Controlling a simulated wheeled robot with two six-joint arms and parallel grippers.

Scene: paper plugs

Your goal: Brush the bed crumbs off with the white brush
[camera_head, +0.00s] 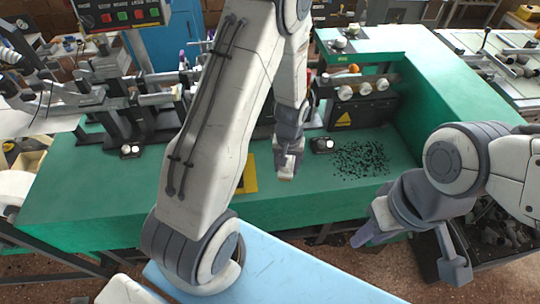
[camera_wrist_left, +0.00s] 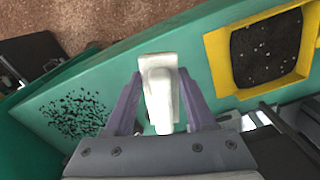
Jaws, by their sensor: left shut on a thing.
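My left gripper (camera_head: 288,160) points down over the green bed (camera_head: 300,208). In the left wrist view its purple fingers (camera_wrist_left: 160,105) are shut on the white brush (camera_wrist_left: 160,90), gripping it from both sides. In the head view the brush is small and mostly hidden by the gripper. The dark crumbs (camera_head: 360,158) lie scattered on the bed to the right of the left gripper; they also show at the left of the left wrist view (camera_wrist_left: 75,115). My right gripper (camera_head: 410,248) is at the lower right, fingers spread and empty, in front of the bed.
A yellow-rimmed opening (camera_wrist_left: 217,62) with dark specks inside lies in the bed; in the head view its yellow edge (camera_head: 249,174) is partly behind my left arm. A small black block with white knobs (camera_head: 323,145) stands beside the crumbs. A black machine unit (camera_head: 352,112) stands behind them.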

